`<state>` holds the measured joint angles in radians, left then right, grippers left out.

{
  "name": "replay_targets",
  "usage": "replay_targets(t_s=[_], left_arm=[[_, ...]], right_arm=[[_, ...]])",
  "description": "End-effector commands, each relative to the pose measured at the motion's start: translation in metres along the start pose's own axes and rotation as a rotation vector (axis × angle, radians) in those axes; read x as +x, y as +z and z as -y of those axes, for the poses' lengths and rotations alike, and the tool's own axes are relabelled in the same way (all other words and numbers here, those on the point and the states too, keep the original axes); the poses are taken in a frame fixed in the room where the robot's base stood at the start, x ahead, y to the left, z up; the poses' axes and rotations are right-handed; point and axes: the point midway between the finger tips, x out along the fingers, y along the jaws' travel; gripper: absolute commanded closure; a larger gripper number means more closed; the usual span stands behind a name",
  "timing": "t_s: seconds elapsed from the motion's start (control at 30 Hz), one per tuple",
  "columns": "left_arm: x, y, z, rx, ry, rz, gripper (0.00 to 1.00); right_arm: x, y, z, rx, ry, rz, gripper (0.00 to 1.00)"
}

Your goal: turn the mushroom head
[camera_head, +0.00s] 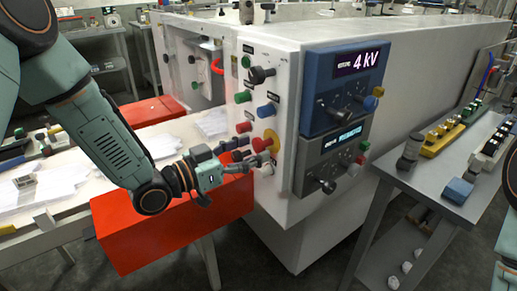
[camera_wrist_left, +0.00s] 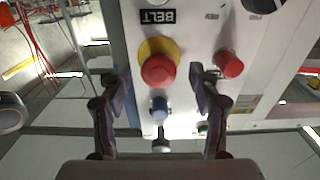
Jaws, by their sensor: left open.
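The mushroom head (camera_head: 260,145) is a round red button on a yellow disc, low on the white cabinet's side panel. It also shows in the left wrist view (camera_wrist_left: 158,70), below a BELT label. My left gripper (camera_head: 240,163) is at the panel, beside and just below the button in the head view. In the left wrist view its fingers (camera_wrist_left: 158,76) are open, one on each side of the red head, with visible gaps on both sides. I cannot tell how far their tips are from the panel. My right gripper is out of view.
A blue knob (camera_wrist_left: 159,108) and another red button (camera_wrist_left: 230,65) sit close to the fingers. The white cabinet (camera_head: 420,55) carries blue and grey display units. A red box (camera_head: 165,228) lies under my left arm. A grey table (camera_head: 425,185) with components stands right.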

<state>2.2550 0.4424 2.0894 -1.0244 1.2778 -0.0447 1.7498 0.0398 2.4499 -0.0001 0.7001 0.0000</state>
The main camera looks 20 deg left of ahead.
Motion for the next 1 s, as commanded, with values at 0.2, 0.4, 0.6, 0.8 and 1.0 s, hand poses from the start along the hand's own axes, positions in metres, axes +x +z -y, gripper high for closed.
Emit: replay_targets(t_s=[0.2,0.4,0.6,0.8,1.0], left_arm=[[0.021,0.001,0.001,0.003,0.002,0.002,0.38],[0.028,0.000,0.002,0.001,0.000,0.000,0.38],[0.028,0.000,0.002,0.000,-0.001,0.000,0.38],[0.028,0.000,0.002,0.000,-0.001,0.001,0.52],[0.028,0.000,0.002,0.000,-0.001,0.001,0.69]], right_arm=[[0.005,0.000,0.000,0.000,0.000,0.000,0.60],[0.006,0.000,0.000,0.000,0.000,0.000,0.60],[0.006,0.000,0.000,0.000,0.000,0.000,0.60],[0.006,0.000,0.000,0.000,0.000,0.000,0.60],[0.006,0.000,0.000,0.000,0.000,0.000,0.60]])
